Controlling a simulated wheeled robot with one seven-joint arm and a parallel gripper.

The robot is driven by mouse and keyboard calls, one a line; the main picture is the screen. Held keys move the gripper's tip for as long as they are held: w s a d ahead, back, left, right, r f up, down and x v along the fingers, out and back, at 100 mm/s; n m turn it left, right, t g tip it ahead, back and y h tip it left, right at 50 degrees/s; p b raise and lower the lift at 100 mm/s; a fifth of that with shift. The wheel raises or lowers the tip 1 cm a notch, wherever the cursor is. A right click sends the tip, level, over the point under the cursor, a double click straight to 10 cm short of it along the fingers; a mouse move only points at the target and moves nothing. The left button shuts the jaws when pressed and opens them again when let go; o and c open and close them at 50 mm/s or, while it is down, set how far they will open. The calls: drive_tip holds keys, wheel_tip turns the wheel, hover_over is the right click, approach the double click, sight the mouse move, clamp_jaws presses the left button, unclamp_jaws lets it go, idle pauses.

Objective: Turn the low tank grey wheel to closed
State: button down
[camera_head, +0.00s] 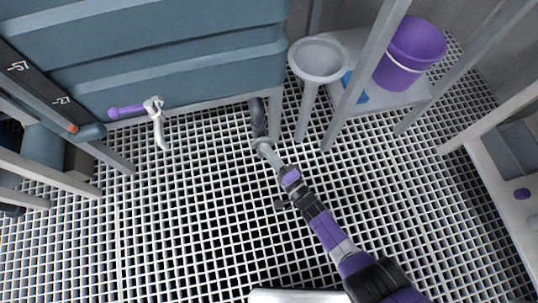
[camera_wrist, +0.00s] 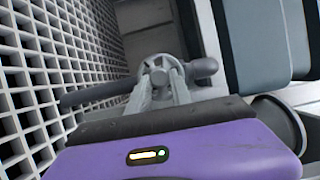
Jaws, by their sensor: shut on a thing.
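The low tank (camera_head: 170,55) is a large blue-grey ribbed vessel at the upper left of the head view. The grey wheel (camera_head: 258,118) is a dark grey piece at the tank's lower right corner, seen nearly edge-on. In the wrist view the wheel shows as a grey hub (camera_wrist: 158,66) with a dark arm to the left and a rounded knob to the right. My gripper (camera_head: 264,150) reaches it from below right, its pale fingers shut on the wheel's middle. The fingers (camera_wrist: 162,90) hide part of the hub. I cannot read the wheel's open or closed mark.
A white tap (camera_head: 155,108) with a purple handle (camera_head: 127,111) is on the tank's front at left. A pale funnel stand (camera_head: 318,62) stands close right of the wheel. A purple bucket (camera_head: 411,52) sits on a platform behind grey posts. The grating floor (camera_head: 200,220) is mostly clear.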

drive_tip(key=shift+s+a+f+m+t+b, duration=0.15)
drive_tip(key=shift+m+t+b, duration=0.3)
drive_tip(key=shift+m+b, duration=0.6)
drive_tip(key=shift+w+d+f+m+t+b, duration=0.1)
drive_tip(key=shift+f+m+t+b, duration=0.1)
drive_tip(key=shift+m+t+b, duration=0.75)
drive_tip(key=shift+s+a+f+m+b, duration=0.15)
drive_tip(key=shift+m+b, duration=0.55)
drive_tip(key=shift+m, duration=0.7)
drive_tip(key=shift+r, duration=0.1)
drive_tip(key=c, duration=1.1)
unclamp_jaws()
drive_tip(key=shift+w, duration=0.1)
drive_tip(key=shift+c, duration=0.2)
drive_tip(key=shift+d, duration=0.1)
drive_tip(key=p+v, duration=0.1)
drive_tip(key=v, duration=0.6)
drive_tip(key=shift+s+d+p, duration=0.2)
drive_tip(key=shift+s+p, duration=0.1)
drive_tip(key=shift+p, duration=0.05)
